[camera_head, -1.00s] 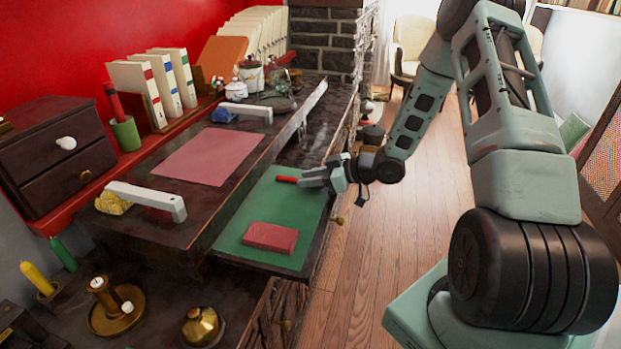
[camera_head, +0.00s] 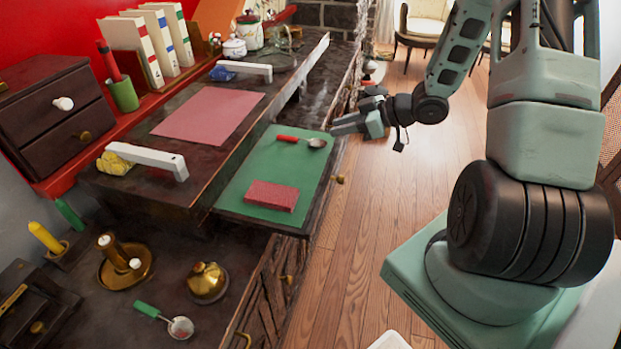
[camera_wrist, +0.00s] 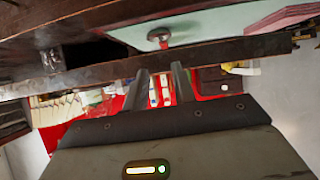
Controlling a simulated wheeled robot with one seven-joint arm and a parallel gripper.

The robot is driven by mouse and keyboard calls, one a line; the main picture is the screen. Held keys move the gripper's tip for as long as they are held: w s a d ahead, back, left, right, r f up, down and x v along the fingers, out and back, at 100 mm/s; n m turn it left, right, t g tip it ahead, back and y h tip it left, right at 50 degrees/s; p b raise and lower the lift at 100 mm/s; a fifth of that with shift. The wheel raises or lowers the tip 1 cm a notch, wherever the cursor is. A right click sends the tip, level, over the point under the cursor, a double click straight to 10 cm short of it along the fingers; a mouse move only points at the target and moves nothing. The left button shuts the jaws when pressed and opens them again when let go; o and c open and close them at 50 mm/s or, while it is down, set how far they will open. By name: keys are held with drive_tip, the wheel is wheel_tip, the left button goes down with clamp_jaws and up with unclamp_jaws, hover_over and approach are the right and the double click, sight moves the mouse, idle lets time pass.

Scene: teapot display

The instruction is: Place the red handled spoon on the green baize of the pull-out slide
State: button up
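The red handled spoon (camera_head: 288,138) lies on the green baize (camera_head: 247,178) of the pull-out slide, near its far end. Its metal bowl (camera_head: 316,143) points right, close to the slide's right edge. My gripper (camera_head: 333,127) is just right of the spoon, apart from it, beside the slide's edge. In the wrist view the two fingers (camera_wrist: 161,82) stand apart with nothing held between them. The spoon (camera_wrist: 160,37) also shows there, foreshortened on the pale green baize (camera_wrist: 215,24).
A red block (camera_head: 271,195) lies on the near part of the baize. A green-handled spoon (camera_head: 163,320) lies on the lower surface, near a brass bell (camera_head: 207,283) and a candle holder (camera_head: 126,266). Open floor (camera_head: 400,215) is to the right.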

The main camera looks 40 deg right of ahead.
drive_tip(key=w+a, duration=0.1)
drive_tip(key=a, duration=0.1)
drive_tip(key=w+a+r+g+h, duration=0.1)
drive_tip(key=a, duration=0.1)
drive_tip(key=w+a+r+h, duration=0.1)
drive_tip(key=a, duration=0.2)
drive_tip(key=shift+w+a, duration=0.1)
drive_tip(key=shift+w, duration=0.25)
drive_tip(key=s+a+r+g+h, duration=0.3)
drive_tip(key=s+a, duration=0.1)
drive_tip(key=a, duration=0.8)
drive_tip(key=s+a+r+g, duration=0.1)
drive_tip(key=s+a, duration=0.3)
drive_tip(key=s, duration=0.4)
drive_tip(key=s+a+r+g+h, duration=0.1)
drive_tip(key=s+a+r+g, duration=0.1)
drive_tip(key=s, duration=0.6)
drive_tip(key=s+a+r+g, duration=0.1)
drive_tip(key=s+a+g, duration=0.2)
drive_tip(key=s+a, duration=0.3)
drive_tip(key=shift+s+r+h, duration=0.2)
drive_tip(key=shift+s+h, duration=0.1)
drive_tip(key=shift+s, duration=0.85)
